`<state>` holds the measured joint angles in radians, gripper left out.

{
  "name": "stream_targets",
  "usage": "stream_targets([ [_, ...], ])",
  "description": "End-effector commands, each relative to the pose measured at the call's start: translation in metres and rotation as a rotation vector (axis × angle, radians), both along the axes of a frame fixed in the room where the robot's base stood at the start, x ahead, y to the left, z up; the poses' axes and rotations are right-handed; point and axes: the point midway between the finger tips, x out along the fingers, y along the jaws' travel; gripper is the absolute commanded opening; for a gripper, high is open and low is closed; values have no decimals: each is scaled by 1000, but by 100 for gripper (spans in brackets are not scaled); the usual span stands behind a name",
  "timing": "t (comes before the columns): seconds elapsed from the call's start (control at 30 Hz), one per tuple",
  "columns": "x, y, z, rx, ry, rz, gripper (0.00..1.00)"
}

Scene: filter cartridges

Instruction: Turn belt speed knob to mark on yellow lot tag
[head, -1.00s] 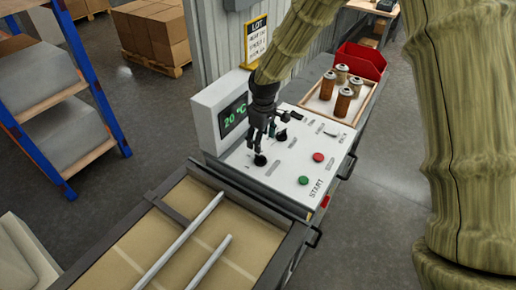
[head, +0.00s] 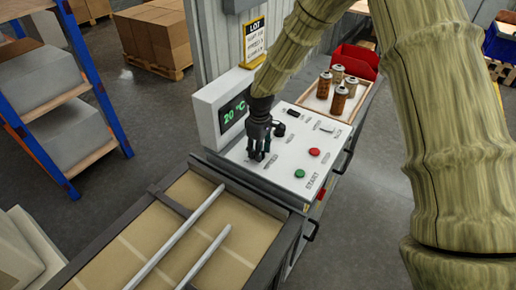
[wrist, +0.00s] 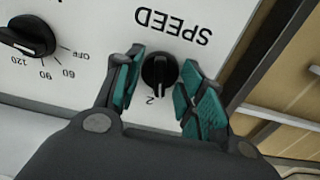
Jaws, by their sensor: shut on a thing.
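The belt speed knob (wrist: 159,73) is round and black with a white pointer line, under the word SPEED, which reads upside down in the wrist view. Its pointer line points to the bottom of that picture, near a printed 2; other marks are hidden by my fingers. My gripper (wrist: 160,88) has its teal-padded fingers on either side of the knob, shut on it. In the head view, my gripper (head: 259,152) is down at the control panel (head: 290,180) and hides the knob. The yellow lot tag (head: 255,40) stands behind the panel; its small lines are unreadable.
A second black knob (wrist: 28,36) with a scale of OFF, 60, 90, 120 sits beside it. A green button (head: 299,174), a red button (head: 314,152) and a 20 °C display (head: 233,112) are close by. A tray (head: 316,103) of cartridges stands behind.

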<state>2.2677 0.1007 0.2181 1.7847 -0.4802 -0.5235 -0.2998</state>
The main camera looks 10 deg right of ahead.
Motion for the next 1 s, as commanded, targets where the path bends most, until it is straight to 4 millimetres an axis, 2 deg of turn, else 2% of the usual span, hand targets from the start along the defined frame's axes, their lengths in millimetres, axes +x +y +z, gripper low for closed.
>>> stream_targets([
  [0.07,2,1,1,0,6,0,16],
  [0.1,4,1,0,-1,9,-1,5],
  [0.13,6,1,-2,-1,11,-1,0],
  [0.43,20,6,-15,2,30,5,0],
  [0.53,21,6,-16,3,30,5,0],
  [0.57,21,-1,-16,4,30,-1,0],
  [0.77,21,4,-18,3,30,-14,0],
  [1.0,21,5,-20,1,30,-109,0],
])
